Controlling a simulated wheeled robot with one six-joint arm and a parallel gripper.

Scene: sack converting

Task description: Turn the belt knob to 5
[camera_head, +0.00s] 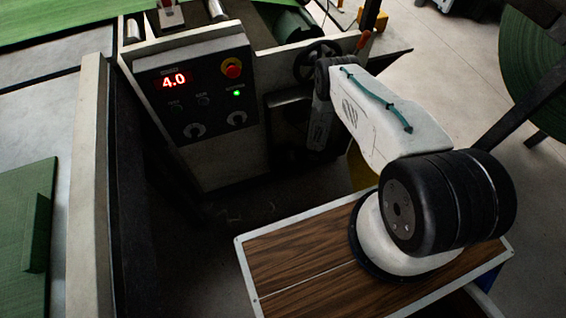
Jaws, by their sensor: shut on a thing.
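The dark control panel (198,88) stands upright on the machine at the upper left. Its red display (173,81) reads 4.0. My white arm reaches up from the lower right and bends down to the right of the panel. I cannot make out my gripper or what it holds. Nothing of mine covers either knob.
A red stop button (232,68) and a lit green lamp (237,93) are on the panel. A black handwheel (303,64) is behind my arm's bend. A pale post (90,180) rises at left. Floor in front of the panel is dark and looks clear.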

